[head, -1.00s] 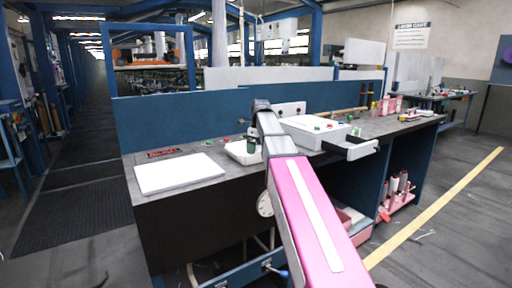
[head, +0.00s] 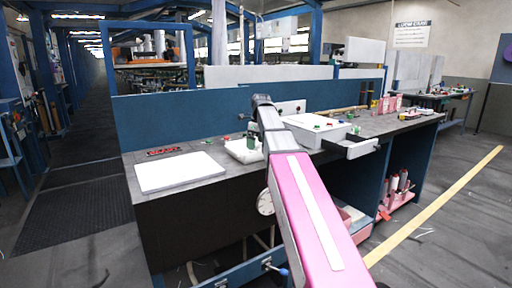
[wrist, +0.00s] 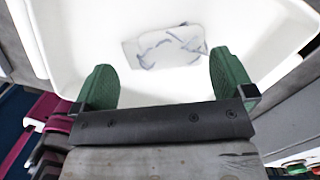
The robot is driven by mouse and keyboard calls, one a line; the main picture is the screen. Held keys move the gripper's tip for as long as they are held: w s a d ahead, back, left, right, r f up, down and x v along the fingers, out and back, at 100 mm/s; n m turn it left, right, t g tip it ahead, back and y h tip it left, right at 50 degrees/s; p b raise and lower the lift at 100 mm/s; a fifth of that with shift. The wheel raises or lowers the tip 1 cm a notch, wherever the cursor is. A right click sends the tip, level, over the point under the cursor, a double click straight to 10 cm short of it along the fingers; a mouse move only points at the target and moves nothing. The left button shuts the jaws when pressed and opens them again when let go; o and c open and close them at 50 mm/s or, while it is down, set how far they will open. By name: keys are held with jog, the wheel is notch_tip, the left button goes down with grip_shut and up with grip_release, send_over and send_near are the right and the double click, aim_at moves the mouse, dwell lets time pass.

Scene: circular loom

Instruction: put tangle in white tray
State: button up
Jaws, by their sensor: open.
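The white tray (wrist: 75,40) fills the upper part of the wrist view. In the head view the white tray (head: 238,155) stands on the dark bench, partly hidden by my arm. The tangle (wrist: 165,46), a pale patch with grey-blue strands, lies on the tray's floor near the middle. My gripper (wrist: 163,82) is open, with its two green fingers wide apart over the near side of the tray. Nothing shows between the fingers, and the tangle lies beyond them. In the head view my arm hides most of the gripper.
A white board (head: 180,172) lies left of the tray. A white box (head: 315,132) with small coloured parts on top stands to the right, and a grey open bin (head: 350,148) juts from the bench's front edge. A blue panel (head: 180,120) closes the back.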

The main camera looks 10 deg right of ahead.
aim_at(259, 148)
notch_tip(259, 148, up, 8)
jog(key=shift+s+d+r, duration=0.15)
jog(key=shift+s+d, duration=0.2)
jog(key=shift+d, duration=0.05)
dwell(1.1)
